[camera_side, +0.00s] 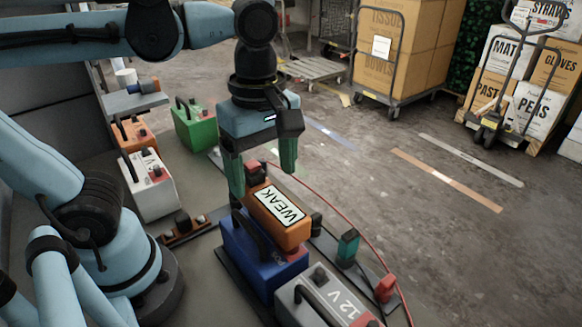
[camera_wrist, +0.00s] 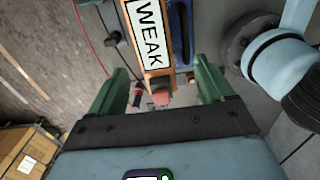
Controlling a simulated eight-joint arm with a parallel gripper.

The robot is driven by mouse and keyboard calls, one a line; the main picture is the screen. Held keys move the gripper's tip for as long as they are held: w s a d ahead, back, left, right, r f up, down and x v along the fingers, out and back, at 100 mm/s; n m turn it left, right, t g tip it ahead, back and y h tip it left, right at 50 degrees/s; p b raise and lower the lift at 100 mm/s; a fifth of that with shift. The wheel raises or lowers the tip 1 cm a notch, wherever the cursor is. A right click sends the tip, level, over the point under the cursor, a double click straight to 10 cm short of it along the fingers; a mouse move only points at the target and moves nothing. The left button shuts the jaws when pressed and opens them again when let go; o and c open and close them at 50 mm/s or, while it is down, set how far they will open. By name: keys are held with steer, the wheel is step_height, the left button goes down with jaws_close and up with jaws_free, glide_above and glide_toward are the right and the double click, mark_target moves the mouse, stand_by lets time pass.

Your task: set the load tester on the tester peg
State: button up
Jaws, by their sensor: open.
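The load tester, an orange box with a white "WEAK" face (camera_side: 281,207), appears to rest on top of a blue battery (camera_side: 243,253). My gripper (camera_side: 263,172) is open, pointing down at the tester's far end. In the wrist view the tester (camera_wrist: 152,45) reaches toward the space between the green fingers (camera_wrist: 161,88), with a gap on both sides. Its red end piece (camera_wrist: 161,97) shows there too.
A grey "12 V" battery (camera_side: 322,298) stands right in front of the blue one. A white battery (camera_side: 150,185), an orange one (camera_side: 132,134) and a green one (camera_side: 195,128) stand behind to the left. A red cable (camera_side: 352,228) curves along the bench's right edge.

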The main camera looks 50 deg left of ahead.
mark_target(270, 196)
steer(key=shift+w+d+f, duration=0.1)
steer(key=shift+w+f, duration=0.05)
steer(key=shift+f, duration=1.2)
steer(key=shift+w+d+f, duration=0.1)
steer(key=shift+w+f, duration=0.05)
steer(key=shift+f, duration=1.2)
jaws_close()
steer(key=shift+r, duration=0.15)
